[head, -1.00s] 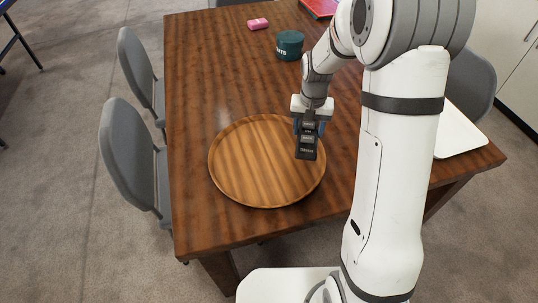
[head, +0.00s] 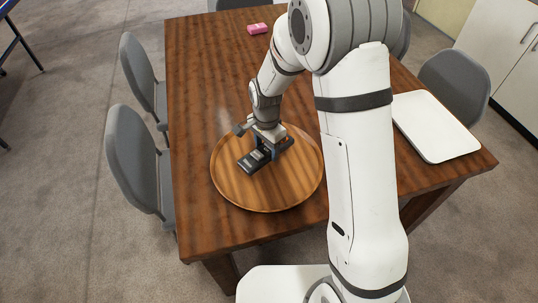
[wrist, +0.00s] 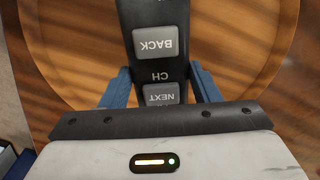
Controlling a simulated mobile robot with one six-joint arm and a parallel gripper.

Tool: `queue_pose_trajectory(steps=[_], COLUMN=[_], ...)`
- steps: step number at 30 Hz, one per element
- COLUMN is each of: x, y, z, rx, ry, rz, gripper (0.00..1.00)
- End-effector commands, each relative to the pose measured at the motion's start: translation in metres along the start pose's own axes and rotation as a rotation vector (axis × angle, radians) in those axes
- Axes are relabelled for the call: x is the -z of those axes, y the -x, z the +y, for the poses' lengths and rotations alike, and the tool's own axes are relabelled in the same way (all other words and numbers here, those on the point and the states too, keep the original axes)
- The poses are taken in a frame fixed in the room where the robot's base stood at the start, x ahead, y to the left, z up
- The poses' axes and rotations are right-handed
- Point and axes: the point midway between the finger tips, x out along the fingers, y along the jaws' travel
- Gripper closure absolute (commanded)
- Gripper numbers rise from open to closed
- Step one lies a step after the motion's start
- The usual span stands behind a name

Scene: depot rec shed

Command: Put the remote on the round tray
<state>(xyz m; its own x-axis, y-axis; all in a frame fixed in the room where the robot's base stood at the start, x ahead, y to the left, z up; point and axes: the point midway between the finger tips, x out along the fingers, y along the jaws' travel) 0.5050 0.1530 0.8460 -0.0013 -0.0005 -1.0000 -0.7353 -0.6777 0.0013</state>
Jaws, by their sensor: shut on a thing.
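The remote (head: 252,159) is black with grey buttons. My gripper (head: 269,148) is shut on it, and both are over the middle of the round wooden tray (head: 262,196) in the head view. In the wrist view the remote (wrist: 155,42) lies between the blue fingers (wrist: 160,90), with its BACK and NEXT buttons showing. The tray (wrist: 70,60) fills most of the ground behind it. I cannot tell whether the remote touches the tray or hangs just above it.
A white rectangular tray (head: 436,127) lies at the table's right side. Grey chairs (head: 134,155) stand along the left edge. The left half of the table beyond the tray is clear.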

Motion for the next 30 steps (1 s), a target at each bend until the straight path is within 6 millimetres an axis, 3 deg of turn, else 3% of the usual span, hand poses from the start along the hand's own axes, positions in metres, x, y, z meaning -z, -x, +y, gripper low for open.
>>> queue_pose_trajectory(steps=[10, 21, 22, 30], x=[0.000, 0.000, -0.001, -0.001], y=[-0.038, -0.044, -0.043, -0.042], z=[0.000, 0.000, 0.000, 0.000], rx=[-0.002, 0.001, 0.001, 0.000], ry=[0.002, 0.002, 0.002, 0.003], rz=[-0.001, 0.000, 0.000, 0.000], gripper=[0.73, 0.73, 0.42, 0.22])
